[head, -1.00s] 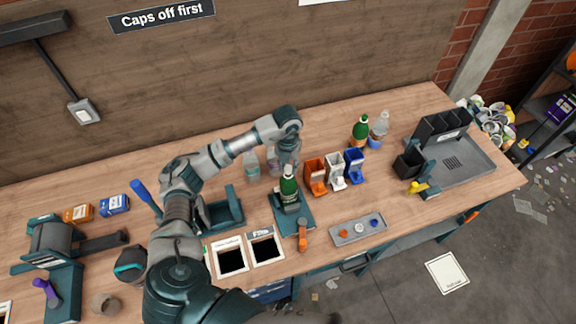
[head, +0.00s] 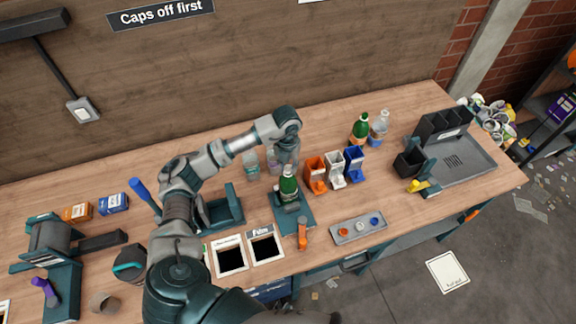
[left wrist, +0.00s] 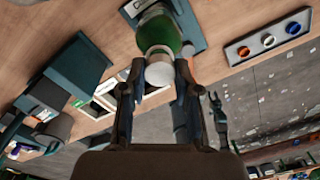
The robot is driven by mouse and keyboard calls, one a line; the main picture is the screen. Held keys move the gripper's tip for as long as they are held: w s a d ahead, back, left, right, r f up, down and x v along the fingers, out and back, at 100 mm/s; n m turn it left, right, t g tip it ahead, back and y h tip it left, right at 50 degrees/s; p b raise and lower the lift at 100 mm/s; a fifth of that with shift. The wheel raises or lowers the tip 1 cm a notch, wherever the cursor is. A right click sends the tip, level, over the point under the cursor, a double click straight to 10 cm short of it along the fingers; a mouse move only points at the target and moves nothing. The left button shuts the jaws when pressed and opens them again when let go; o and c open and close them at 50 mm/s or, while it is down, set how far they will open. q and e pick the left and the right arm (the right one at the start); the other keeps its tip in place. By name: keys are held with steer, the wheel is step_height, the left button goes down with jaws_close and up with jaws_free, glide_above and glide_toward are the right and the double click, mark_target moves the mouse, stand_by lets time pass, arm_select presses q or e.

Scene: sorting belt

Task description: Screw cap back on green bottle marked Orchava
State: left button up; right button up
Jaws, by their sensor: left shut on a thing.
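A green bottle (head: 288,187) with a pale label stands upright in a teal holder (head: 304,212) on the bench. The label's writing is too small to read. The bottle also shows in the left wrist view (left wrist: 158,32). My left gripper (head: 288,166) is directly above the bottle, pointing down. In the left wrist view its two fingers (left wrist: 160,76) are on either side of a round white cap (left wrist: 159,73) at the bottle's mouth, and it is shut on the cap. I cannot tell whether the cap is seated on the thread. My right gripper is not in view.
A grey tray (head: 346,238) with orange, white and blue caps lies right of the holder. Orange, white and blue bins (head: 335,172) stand close behind it. Another green bottle (head: 360,129) and clear bottles stand farther back. Two framed black panels (head: 231,256) lie at the front.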

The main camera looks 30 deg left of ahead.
mark_target(287, 168)
arm_select(q)
steer(key=shift+f, duration=0.2)
steer(key=o, duration=0.7)
steer(key=shift+o, duration=0.2)
steer(key=shift+r, duration=0.1)
step_height(287, 168, up, 12)
steer(key=shift+a, duration=0.15)
steer(key=shift+f, duration=0.2)
